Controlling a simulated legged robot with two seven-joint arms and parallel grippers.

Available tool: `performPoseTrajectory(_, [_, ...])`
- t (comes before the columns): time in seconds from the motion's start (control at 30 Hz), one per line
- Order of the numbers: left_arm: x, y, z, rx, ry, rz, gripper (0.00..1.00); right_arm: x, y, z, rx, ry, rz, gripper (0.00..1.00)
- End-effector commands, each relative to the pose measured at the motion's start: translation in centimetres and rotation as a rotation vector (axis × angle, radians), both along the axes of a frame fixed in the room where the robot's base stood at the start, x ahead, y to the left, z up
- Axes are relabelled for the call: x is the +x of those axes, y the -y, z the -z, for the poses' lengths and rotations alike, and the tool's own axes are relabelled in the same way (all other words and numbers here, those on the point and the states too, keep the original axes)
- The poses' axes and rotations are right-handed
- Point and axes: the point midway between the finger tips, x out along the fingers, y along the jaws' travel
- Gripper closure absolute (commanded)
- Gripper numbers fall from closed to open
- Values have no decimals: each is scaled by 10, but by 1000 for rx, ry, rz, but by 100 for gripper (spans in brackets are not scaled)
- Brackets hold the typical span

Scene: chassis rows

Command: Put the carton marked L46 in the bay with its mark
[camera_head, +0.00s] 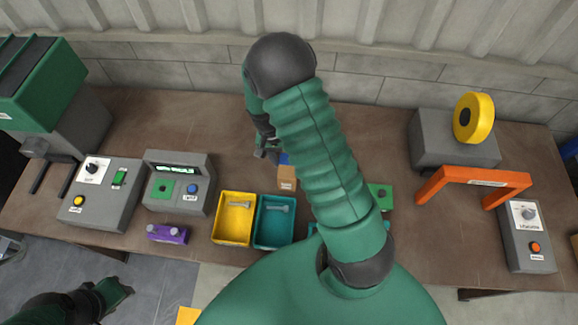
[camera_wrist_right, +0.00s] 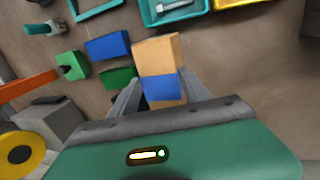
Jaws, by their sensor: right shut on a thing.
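My right gripper (camera_head: 268,152) is shut on a tan carton with a blue band (camera_head: 287,180). In the right wrist view the carton (camera_wrist_right: 158,52) stands out between the grey fingers (camera_wrist_right: 160,98), its tan end beyond them. A small label shows on it in the head view, too small to read, so I cannot confirm L46. I cannot make out a bay with that mark. My arm hides part of the table centre.
A yellow bin (camera_head: 219,240) and a teal bin (camera_head: 261,242) hold bolts. Blue (camera_wrist_right: 108,46) and green (camera_wrist_right: 118,76) blocks lie beside the carton in the wrist view. An orange handle (camera_head: 470,176) stands right.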

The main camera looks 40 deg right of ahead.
Motion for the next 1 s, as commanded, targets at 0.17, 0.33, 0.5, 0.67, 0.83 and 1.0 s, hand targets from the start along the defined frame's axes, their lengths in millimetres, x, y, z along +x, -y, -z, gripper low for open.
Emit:
performPoseTrajectory(0.17, [0,0,-9,0,0,1,64,-1,0,27,0,-3,-1,100])
performPoseTrajectory(0.33, [0,0,-12,0,0,1,64,0,-1,48,0,1,0,100])
performPoseTrajectory(0.5, [0,0,-11,0,0,0,64,0,-1,48,-1,2,0,100])
performPoseTrajectory(0.67, [0,0,-9,0,0,0,64,0,0,51,0,1,0,39])
performPoseTrajectory(0.83, [0,0,-9,0,0,0,64,0,0,50,0,1,0,24])
performPoseTrajectory(1.0, [0,0,-9,0,0,1,64,0,0,50,0,1,0,24])
